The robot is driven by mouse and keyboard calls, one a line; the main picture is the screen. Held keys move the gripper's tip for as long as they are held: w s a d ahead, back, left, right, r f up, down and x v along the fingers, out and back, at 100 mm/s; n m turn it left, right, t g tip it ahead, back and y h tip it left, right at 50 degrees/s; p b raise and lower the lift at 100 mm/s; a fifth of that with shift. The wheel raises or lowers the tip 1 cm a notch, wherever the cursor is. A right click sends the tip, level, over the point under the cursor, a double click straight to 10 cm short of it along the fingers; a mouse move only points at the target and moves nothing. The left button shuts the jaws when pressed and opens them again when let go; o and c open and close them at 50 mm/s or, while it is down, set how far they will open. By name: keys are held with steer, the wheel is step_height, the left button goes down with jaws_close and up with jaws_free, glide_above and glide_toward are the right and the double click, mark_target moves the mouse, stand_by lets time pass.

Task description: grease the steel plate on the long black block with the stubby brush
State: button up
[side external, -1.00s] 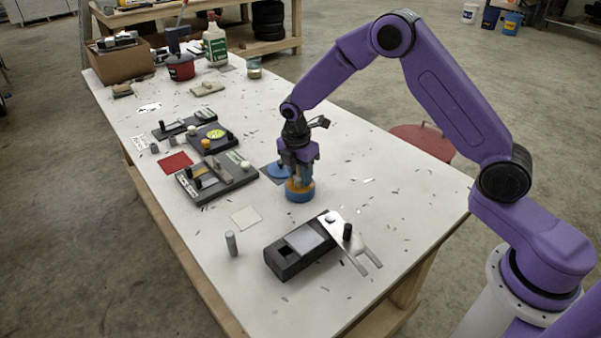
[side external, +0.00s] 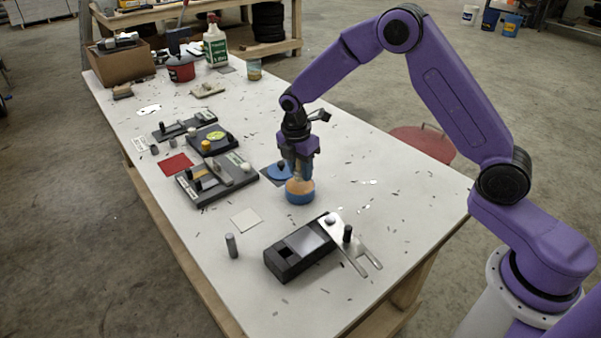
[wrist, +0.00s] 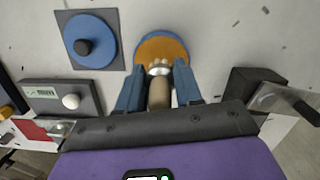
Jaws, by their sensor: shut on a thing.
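My gripper (side external: 301,176) is shut on the stubby brush, just above the grease tub. In the wrist view the jaws (wrist: 155,80) hold the brush's brown handle (wrist: 159,95), below a pale metal collar. The bristle end is at the orange grease (wrist: 160,48) in the blue tub (side external: 300,197); I cannot tell how deep it reaches. The long black block (side external: 287,266) lies nearer the camera, with a grey steel plate (side external: 305,238) on top and a dark square opening beside it. Part of the block (wrist: 247,79) shows right of the jaws in the wrist view.
A forked metal piece (side external: 357,262) with a black knob lies at the block's right end. A grey cylinder (side external: 231,245) stands left of the block. A blue lid (side external: 279,172) lies behind the tub. Several dark fixtures (side external: 207,187) are at left. A pale square (side external: 246,220) lies flat.

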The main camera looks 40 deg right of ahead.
steer(key=shift+r, duration=2.35)
